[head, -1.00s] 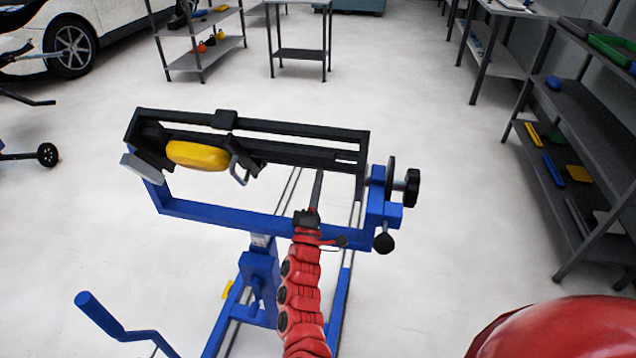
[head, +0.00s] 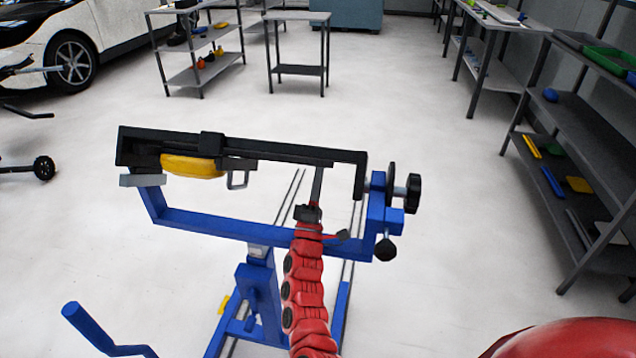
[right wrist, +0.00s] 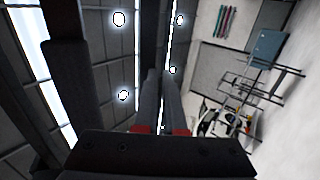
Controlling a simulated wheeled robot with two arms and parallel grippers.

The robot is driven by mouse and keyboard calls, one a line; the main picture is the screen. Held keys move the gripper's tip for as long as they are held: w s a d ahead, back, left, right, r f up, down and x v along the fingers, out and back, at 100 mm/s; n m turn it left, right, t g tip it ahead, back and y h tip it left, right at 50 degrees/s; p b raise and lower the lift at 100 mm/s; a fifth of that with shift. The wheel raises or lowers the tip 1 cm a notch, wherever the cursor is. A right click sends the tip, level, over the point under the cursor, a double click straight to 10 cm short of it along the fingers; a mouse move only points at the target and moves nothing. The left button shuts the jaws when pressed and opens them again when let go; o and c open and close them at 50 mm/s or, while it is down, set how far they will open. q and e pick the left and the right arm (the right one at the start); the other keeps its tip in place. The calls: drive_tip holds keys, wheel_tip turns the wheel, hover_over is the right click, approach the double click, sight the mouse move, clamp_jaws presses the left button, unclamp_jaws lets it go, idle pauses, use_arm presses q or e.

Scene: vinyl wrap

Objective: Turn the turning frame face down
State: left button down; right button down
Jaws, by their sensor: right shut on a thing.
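The black turning frame (head: 285,150) is carried on a blue stand (head: 215,224) in the head view. It is seen nearly edge-on, with a yellow part (head: 192,167) and a small metal loop (head: 238,181) hanging below its bar. My right gripper (head: 318,178) reaches up from the red arm to the right half of the frame and is shut on it; the exact contact is hard to see. In the right wrist view its fingers (right wrist: 163,85) are close together, and a dark bar stands at the left. My left gripper is not in view.
A black knob (head: 412,193) and a lower black knob (head: 385,249) sit at the stand's right end. A blue crank handle (head: 95,328) is at lower left. Shelves (head: 575,130) line the right; the floor around the stand is clear.

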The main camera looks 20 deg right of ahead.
drive_tip(key=shift+w+d+r+p, duration=0.2)
drive_tip(key=shift+w+r+p, duration=0.1)
drive_tip(key=shift+r, duration=0.4)
drive_tip(key=shift+w+d+r+p, duration=0.2)
drive_tip(key=shift+w+r, duration=0.05)
drive_tip(key=shift+r, duration=1.45)
drive_tip(key=shift+r+t+h, duration=0.3)
drive_tip(key=shift+r+t, duration=0.25)
drive_tip(key=shift+t, duration=0.05)
